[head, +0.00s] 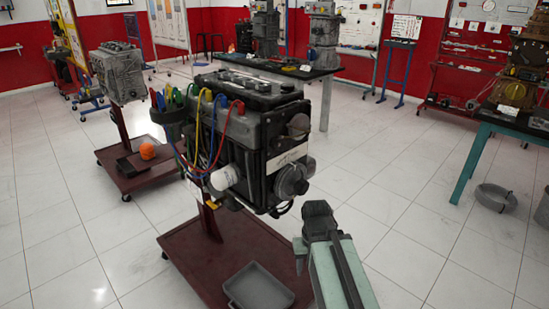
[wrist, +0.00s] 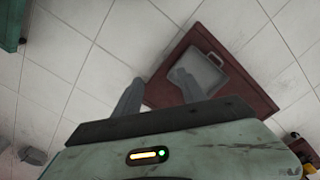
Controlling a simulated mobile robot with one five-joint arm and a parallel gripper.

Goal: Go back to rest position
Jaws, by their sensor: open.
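My gripper shows in the wrist view (wrist: 160,95) with its two dark fingers spread apart and nothing between them. It is above the white tiled floor and the near edge of a dark red stand base. In the head view my arm rises from the bottom, with its dark end just right of and below the engine trainer (head: 245,130). The fingers cannot be made out clearly there. The engine trainer carries coloured cables, a white filter and a cup of tools. A gap shows between my arm's end and the engine in the picture.
The engine's dark red base (head: 195,255) holds a grey tray (head: 259,287), also in the wrist view (wrist: 200,73). A second engine (head: 118,72) stands at the left. A teal-legged table (head: 475,150) and a grey bin (head: 495,197) are at the right. Open floor lies between.

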